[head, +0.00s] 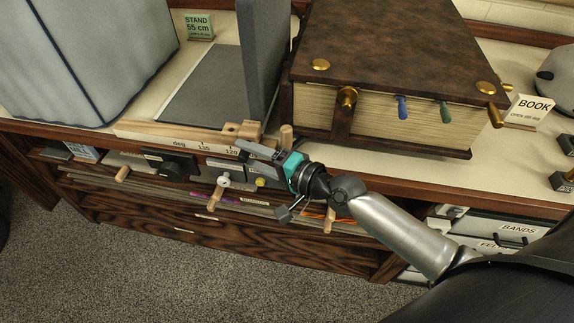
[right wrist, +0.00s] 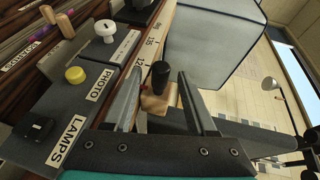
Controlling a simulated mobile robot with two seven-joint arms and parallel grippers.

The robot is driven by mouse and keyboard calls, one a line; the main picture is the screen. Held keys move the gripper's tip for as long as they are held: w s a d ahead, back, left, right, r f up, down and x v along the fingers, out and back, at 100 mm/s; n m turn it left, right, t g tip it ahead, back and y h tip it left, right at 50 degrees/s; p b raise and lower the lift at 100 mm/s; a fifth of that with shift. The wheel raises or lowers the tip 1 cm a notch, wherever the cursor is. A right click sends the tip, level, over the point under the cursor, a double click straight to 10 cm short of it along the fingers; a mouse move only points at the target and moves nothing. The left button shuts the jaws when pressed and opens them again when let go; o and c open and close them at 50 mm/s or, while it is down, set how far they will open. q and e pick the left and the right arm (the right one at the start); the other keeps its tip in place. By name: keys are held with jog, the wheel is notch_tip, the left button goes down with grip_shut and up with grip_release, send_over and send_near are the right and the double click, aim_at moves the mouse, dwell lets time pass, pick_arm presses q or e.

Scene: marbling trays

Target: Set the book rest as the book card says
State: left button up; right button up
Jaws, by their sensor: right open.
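The book rest has a flat grey board (head: 205,88) and a raised grey board (head: 262,60) standing steeply at its right. A wooden degree scale (head: 205,147) runs along its front; 135 and 120 are legible. A wooden pointer block (head: 240,129) sits at the scale's right part, right of the 120 mark. The book card (head: 527,110) reads BOOK; its smaller line is too small to read surely. My right gripper (head: 262,155) is open at the scale's front edge. In the right wrist view, a dark-looking upright peg (right wrist: 160,75) shows between its fingers, not gripped. My left gripper is out of view.
A thick brown book (head: 390,45) with brass fittings lies closed to the right. A STAND 55 cm card (head: 199,27) stands behind. Below are a white knob (head: 224,180), a yellow button (right wrist: 75,75) marked PHOTO and a black LAMPS switch (right wrist: 38,128), close to my gripper.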

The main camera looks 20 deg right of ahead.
jog(key=b+v, duration=0.1)
jog(key=v, duration=0.9)
jog(key=shift+s+r, duration=0.1)
dwell(0.3)
